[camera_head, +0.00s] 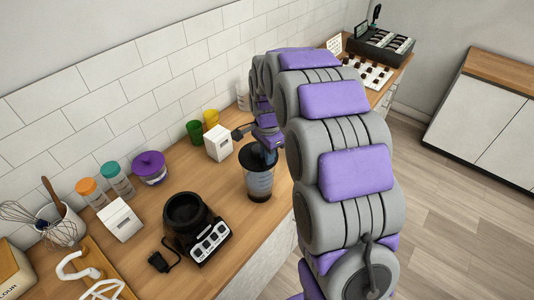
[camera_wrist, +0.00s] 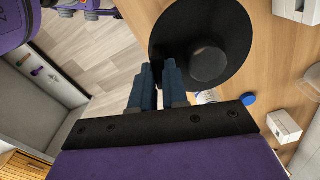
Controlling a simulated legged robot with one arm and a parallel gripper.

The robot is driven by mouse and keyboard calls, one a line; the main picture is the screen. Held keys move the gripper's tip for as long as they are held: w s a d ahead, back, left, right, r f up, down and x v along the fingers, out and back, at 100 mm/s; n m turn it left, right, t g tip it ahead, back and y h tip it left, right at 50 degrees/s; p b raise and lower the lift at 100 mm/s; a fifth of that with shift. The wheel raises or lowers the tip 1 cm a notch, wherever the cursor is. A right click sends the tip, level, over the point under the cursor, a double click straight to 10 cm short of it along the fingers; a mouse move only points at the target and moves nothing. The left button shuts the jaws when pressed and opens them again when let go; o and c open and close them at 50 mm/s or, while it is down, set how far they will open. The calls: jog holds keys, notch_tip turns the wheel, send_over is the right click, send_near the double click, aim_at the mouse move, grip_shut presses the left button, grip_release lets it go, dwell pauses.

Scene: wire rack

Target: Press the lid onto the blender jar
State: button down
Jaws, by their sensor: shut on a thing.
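The blender jar (camera_head: 258,185) is clear with dark markings and stands upright near the counter's front edge. The black round lid (camera_head: 252,158) is over the jar's mouth in the head view; I cannot tell whether it is fully seated. In the wrist view the lid (camera_wrist: 200,25) is a wide black disc with a round raised centre. My gripper (camera_wrist: 161,72) has blue fingers shut on the lid near its edge. In the head view my gripper (camera_head: 268,150) comes down at the lid's far right side, partly hidden by the lid and arm.
The black blender base (camera_head: 198,235) stands left of the jar. White boxes (camera_head: 218,143), green and yellow cups (camera_head: 194,131), a purple-lidded container (camera_head: 149,167) and capped bottles (camera_head: 117,180) line the wooden counter (camera_head: 165,205). Bare wood lies between base and jar.

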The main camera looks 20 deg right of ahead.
jog(key=shift+f, duration=0.3)
dwell(0.4)
jog(key=c, duration=0.8)
grip_release()
jog(key=shift+o, duration=0.2)
jog(key=shift+r, duration=0.15)
jog(key=shift+r+p, duration=1.25)
jog(key=shift+r, duration=2.1)
